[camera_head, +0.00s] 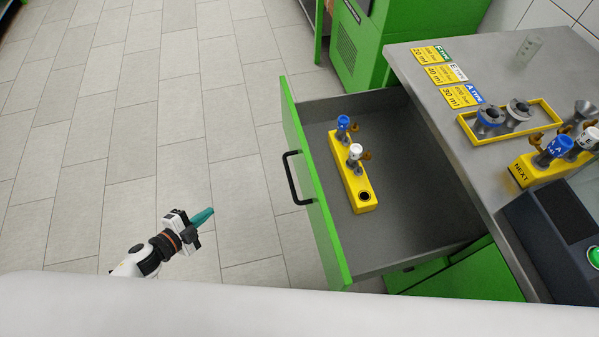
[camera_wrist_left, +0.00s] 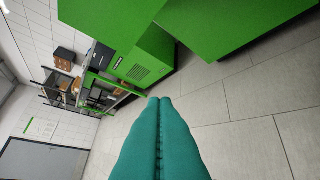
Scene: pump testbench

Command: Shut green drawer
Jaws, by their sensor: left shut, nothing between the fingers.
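The green drawer (camera_head: 313,197) is pulled open from the grey-topped bench, with its front facing left and a black handle (camera_head: 292,178) on it. Inside it lies a yellow rack (camera_head: 353,186) holding a blue-topped and a white-topped part, with one empty hole at the near end. My left gripper (camera_head: 209,214) is left of the drawer front, apart from the handle, over the floor. Its teal fingers (camera_wrist_left: 160,140) are shut and empty; they fill the lower middle of the left wrist view. My right gripper is not in view.
The bench top (camera_head: 430,70) holds label cards, a yellow tray (camera_head: 463,121), a second yellow rack (camera_head: 521,171) and a dark device with a green button (camera_head: 594,257). A green cabinet (camera_head: 365,45) stands behind the drawer. The tiled floor left of the drawer is clear.

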